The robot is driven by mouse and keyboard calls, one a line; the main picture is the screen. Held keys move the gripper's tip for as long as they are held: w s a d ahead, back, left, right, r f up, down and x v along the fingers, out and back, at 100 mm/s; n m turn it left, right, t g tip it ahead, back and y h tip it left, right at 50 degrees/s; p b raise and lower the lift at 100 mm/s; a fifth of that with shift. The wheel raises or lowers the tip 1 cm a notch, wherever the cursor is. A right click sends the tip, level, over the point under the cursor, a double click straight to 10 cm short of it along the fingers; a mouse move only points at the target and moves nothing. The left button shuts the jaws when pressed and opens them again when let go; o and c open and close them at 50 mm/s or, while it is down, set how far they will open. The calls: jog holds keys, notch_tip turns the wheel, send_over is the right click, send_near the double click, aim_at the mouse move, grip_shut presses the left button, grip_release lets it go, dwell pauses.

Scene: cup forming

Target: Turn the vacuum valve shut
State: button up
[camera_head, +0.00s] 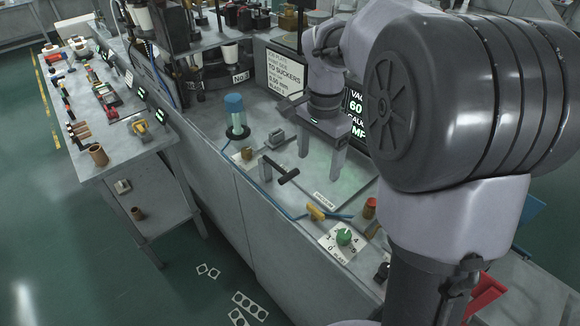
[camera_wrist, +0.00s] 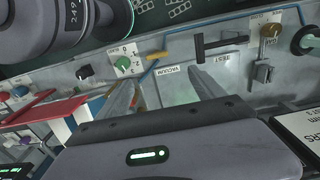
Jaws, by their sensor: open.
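A small yellow valve handle (camera_head: 316,212) sits on the blue pipe beside the VACUUM label (camera_head: 325,200) at the front of the grey bench. I take it as the vacuum valve. My gripper (camera_head: 320,165) points down over the pale bench panel, behind the handle in the head view. Its fingers (camera_wrist: 163,80) are wide apart with nothing between them, clear of the handle.
A black T-handle (camera_head: 282,173) stands left of my gripper. A green knob (camera_head: 344,237) on a numbered white plate is right of the yellow handle, with a red-topped part (camera_head: 370,208) nearby. A blue-topped cylinder (camera_head: 235,112) stands farther left. A display is behind my gripper.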

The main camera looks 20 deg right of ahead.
jog(key=b, duration=0.2)
send_over(316, 210)
notch_tip(316, 210, down, 5)
notch_tip(316, 210, down, 12)
jog(key=b, duration=0.4)
jog(key=shift+w+r, duration=0.1)
jog(key=shift+c, duration=0.5)
jog(key=c, duration=1.3)
jog(key=shift+o, duration=0.2)
jog(key=shift+r, duration=0.1)
